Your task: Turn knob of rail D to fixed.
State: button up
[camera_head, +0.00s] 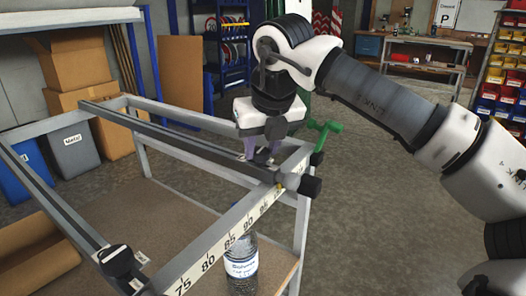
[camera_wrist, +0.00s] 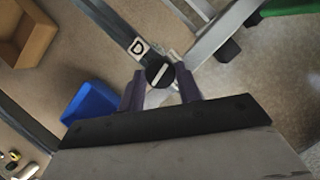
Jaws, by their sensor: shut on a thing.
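Rail D (camera_wrist: 112,24) is a dark bar, with a white tag marked D (camera_wrist: 139,47) near its end in the wrist view. Just past the tag is its round black knob (camera_wrist: 157,72) with a pale line across its top, slanting up to the right. My gripper (camera_wrist: 160,75) has its two purple fingers shut on either side of this knob. In the head view, my gripper (camera_head: 262,157) points down at the right end of the long dark rail (camera_head: 185,141), over the frame's numbered front bar. The knob is hidden behind the fingers there.
The metal frame carries a printed scale (camera_head: 229,240). A second dark rail (camera_head: 58,205) ends in a black clamp (camera_head: 118,262) at the left. A green crank (camera_head: 323,130) is close to my gripper's right. A water bottle (camera_head: 241,264) stands below the bar.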

jog(key=shift+m+h+b, duration=0.4)
jog(key=shift+m, duration=0.6)
jog(key=o, duration=1)
jog(key=shift+c, duration=0.2)
jog(key=shift+r, duration=0.1)
jog(key=a+p+v, duration=0.1)
jog(key=v, duration=1.2)
jog(key=shift+s+d+r+p, duration=0.25)
jog(key=shift+s+d+p, duration=0.1)
jog(key=shift+d, duration=0.1)
